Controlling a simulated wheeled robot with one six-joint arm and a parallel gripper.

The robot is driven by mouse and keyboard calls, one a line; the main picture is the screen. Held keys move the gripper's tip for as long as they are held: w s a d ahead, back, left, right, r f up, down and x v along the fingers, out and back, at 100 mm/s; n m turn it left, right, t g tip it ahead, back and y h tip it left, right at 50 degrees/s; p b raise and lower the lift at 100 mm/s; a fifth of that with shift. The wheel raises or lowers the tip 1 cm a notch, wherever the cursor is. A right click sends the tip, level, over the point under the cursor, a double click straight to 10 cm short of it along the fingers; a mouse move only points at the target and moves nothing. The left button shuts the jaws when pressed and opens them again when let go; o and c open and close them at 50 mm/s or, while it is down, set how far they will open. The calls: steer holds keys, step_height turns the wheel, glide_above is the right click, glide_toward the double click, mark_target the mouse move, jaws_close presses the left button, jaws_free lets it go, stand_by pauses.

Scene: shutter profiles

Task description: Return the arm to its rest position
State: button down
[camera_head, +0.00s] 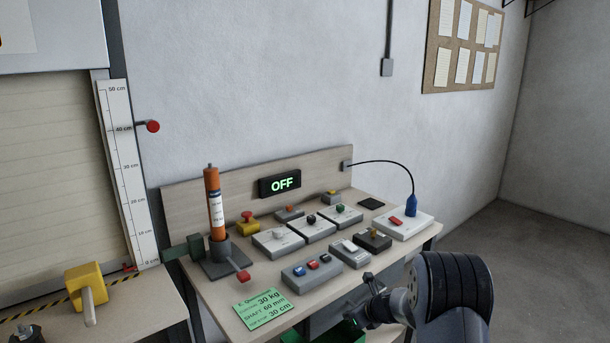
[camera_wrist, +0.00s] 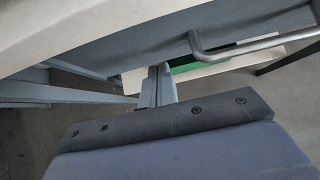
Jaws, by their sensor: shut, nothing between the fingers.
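My gripper (camera_wrist: 160,72) shows in the wrist view, its two narrow grey fingers together with nothing between them. It points toward the underside of the bench, close to a grey drawer front with a metal handle (camera_wrist: 240,46). In the head view my arm (camera_head: 440,295) is at the lower right, in front of the bench's front edge and low beside it. The dark wrist end of the arm (camera_head: 385,306) overlaps the bench edge in the picture. I cannot tell whether it touches anything.
The bench (camera_head: 215,299) holds several button boxes, an orange cylinder (camera_head: 213,192) in a stand, a green card (camera_head: 263,309) and a blue plug (camera_head: 411,206). The display (camera_head: 280,184) reads OFF. Something green (camera_head: 345,334) lies below the bench edge. Floor (camera_head: 530,270) is clear at right.

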steer(key=shift+w+a+f, duration=0.1)
steer(key=shift+w+a, duration=0.6)
steer(key=shift+w, duration=0.2)
